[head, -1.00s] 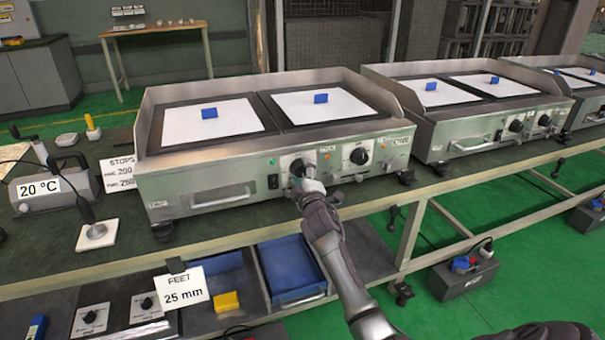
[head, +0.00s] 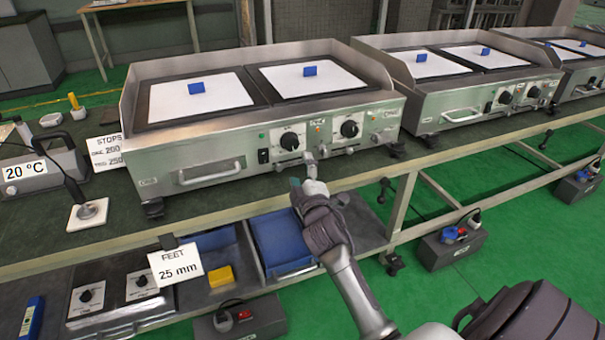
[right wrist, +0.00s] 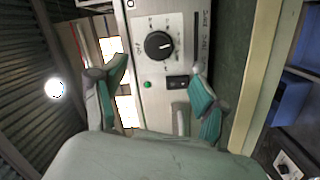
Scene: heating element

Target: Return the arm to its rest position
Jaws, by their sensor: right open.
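My right gripper (head: 303,172) is in front of the nearest steel griddle (head: 215,165), just below its left black knob (head: 290,141). Its fingers are open and empty, with a gap to the panel. In the right wrist view my right gripper (right wrist: 158,75) shows two green-padded fingers spread apart. The black knob (right wrist: 159,44) with its dial plate lies beyond them, touched by neither finger. The right black knob (head: 349,128) is clear of the gripper. My right arm comes up from the lower right. My left gripper is not in view.
The dark bench top (head: 112,232) runs along the griddles, with a lower shelf holding blue trays (head: 280,246) and a yellow block (head: 221,276). A "25 mm" card (head: 175,266) hangs at the front edge. Green floor (head: 520,215) is open at right.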

